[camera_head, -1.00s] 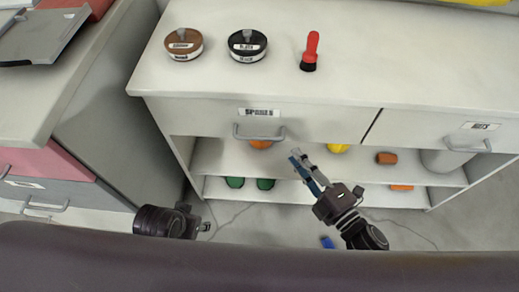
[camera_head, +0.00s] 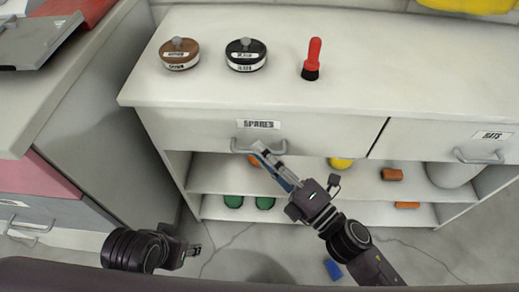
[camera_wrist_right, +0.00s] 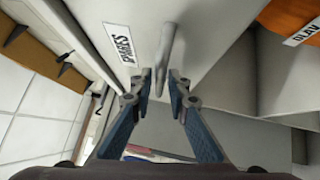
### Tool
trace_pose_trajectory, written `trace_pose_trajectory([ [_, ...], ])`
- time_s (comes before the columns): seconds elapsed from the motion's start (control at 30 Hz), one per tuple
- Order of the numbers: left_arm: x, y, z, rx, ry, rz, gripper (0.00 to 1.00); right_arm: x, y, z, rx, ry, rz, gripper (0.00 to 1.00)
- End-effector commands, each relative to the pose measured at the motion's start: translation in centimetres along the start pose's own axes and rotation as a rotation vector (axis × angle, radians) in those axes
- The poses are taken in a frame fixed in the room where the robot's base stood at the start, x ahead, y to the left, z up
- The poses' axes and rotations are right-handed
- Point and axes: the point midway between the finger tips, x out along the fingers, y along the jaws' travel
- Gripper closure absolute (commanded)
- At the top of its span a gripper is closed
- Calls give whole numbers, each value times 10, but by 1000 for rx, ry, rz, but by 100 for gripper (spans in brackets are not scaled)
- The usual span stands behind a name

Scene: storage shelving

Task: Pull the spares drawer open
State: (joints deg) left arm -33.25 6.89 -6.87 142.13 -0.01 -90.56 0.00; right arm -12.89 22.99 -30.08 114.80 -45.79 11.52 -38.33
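The spares drawer (camera_head: 205,132) is a pale front with a "SPARES" label (camera_head: 258,124) and a grey bar handle (camera_head: 240,149); it looks closed, flush with the cabinet. My right gripper (camera_head: 268,150) is at the handle, its fingertips overlapping the handle's right half in the head view. In the right wrist view the fingers (camera_wrist_right: 161,76) are apart, with the lower end of the handle (camera_wrist_right: 169,45) between or just beyond the tips; contact cannot be told. My left gripper (camera_head: 192,249) hangs low at left, away from the drawer, its opening unclear.
On the cabinet top (camera_head: 400,70) stand a brown round tin (camera_head: 180,53), a black round tin (camera_head: 246,54) and a red-handled brush (camera_head: 313,58). The "BATS" drawer (camera_head: 430,140) is at right. Open shelves below hold green (camera_head: 233,201) and orange items. A grey cabinet (camera_head: 90,120) stands left.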

Motion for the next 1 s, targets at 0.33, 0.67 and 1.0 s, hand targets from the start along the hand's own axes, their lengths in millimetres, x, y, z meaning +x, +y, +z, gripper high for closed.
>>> trace_pose_trajectory([
  [0.33,0,0,0,0,0,0,60,11,0,0,1,0,-1,84],
  [0.67,0,0,0,0,0,0,60,11,0,0,1,0,-1,100],
  [1.0,0,0,0,0,0,0,60,11,0,0,0,0,-1,100],
])
